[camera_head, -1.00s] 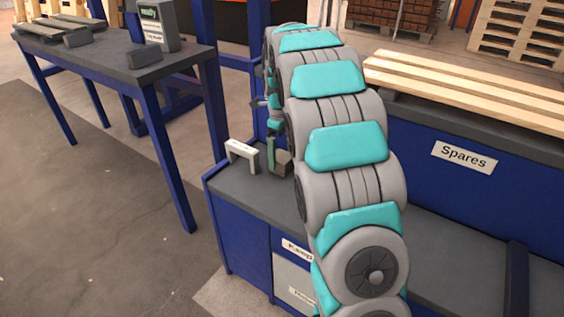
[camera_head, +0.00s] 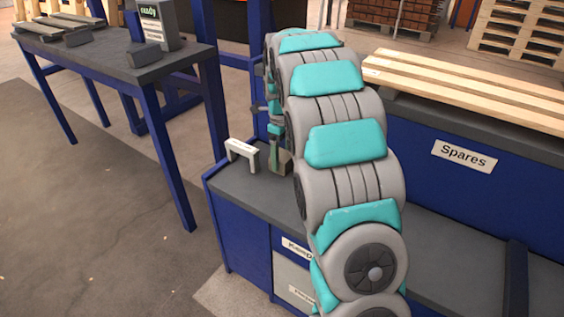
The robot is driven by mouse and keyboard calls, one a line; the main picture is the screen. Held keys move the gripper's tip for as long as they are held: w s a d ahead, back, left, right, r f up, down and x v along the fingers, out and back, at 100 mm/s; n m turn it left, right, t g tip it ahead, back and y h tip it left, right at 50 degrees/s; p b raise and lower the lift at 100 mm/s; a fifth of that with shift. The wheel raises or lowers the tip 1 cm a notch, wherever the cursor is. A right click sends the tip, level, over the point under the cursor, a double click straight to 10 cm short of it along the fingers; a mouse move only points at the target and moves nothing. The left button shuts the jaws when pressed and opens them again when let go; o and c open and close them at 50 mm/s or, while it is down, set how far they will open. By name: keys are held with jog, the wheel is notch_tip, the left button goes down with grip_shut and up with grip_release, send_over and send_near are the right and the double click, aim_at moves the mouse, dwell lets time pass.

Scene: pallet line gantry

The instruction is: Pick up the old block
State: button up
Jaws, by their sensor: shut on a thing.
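My gripper (camera_head: 276,160) is at the left end of the low dark grey bench, just right of a white bracket-shaped handle (camera_head: 242,152). My own grey and teal arm hides much of it. It is shut on a small grey-brown block (camera_head: 285,164), which looks like the old block. Only a part of this block shows beside the fingers. I cannot tell whether it touches the bench top.
The bench (camera_head: 245,193) has label plates on its front. A raised blue "Spares" box (camera_head: 420,150) with light planks (camera_head: 470,90) stands at the right. A blue-legged table (camera_head: 170,62) at the left holds dark blocks and a display. Floor at the lower left is clear.

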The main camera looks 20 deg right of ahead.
jog(key=shift+c, duration=1)
